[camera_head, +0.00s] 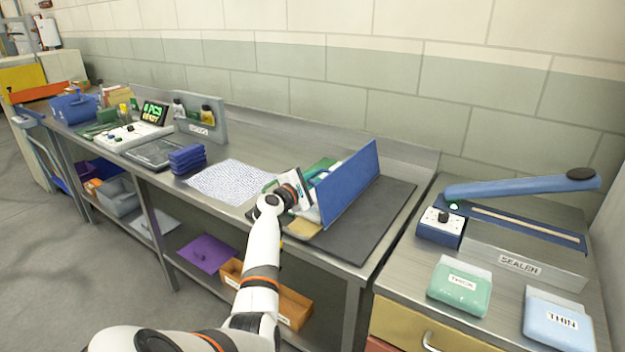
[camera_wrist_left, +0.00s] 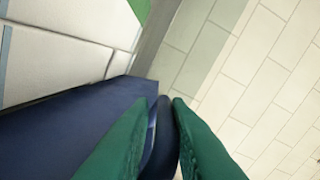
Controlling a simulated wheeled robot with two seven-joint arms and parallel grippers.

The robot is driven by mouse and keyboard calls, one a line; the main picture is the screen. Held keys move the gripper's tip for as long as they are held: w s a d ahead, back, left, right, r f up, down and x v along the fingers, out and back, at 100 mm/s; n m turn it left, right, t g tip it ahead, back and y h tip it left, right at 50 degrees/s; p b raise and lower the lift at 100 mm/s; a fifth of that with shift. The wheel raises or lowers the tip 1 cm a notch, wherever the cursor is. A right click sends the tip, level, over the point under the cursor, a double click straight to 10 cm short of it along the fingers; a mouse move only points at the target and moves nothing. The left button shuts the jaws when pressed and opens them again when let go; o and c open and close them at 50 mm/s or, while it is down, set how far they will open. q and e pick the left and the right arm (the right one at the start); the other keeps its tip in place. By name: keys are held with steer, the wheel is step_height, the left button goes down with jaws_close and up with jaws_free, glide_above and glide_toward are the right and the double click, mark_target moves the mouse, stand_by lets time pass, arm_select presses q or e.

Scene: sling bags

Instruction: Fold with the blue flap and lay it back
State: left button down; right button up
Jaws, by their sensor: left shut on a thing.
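The blue flap (camera_head: 350,180) stands tilted up on the dark mat (camera_head: 375,225) at the right end of the bench. My left gripper (camera_head: 304,188) is at its left side, and its fingertips are partly hidden there. In the left wrist view the green fingers (camera_wrist_left: 162,125) are closed on the edge of the blue flap (camera_wrist_left: 60,125). White and green material (camera_head: 318,170) shows on the left side of the flap, with a tan piece (camera_head: 300,228) at the front. My right gripper is not in view.
A speckled white sheet (camera_head: 230,182) lies left of the mat, with stacked blue trays (camera_head: 187,158) beyond it. The mat's right side is bare.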

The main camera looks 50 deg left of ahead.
arm_select(q)
steer(key=c, duration=1.5)
jaws_free()
steer(key=shift+a+r, duration=0.15)
steer(key=shift+r, duration=0.4)
steer(key=shift+f, duration=0.2)
steer(key=shift+f, duration=0.1)
steer(key=shift+s+d+f, duration=0.1)
steer(key=shift+s+d, duration=0.1)
steer(key=shift+s, duration=0.3)
steer(key=v, duration=1.1)
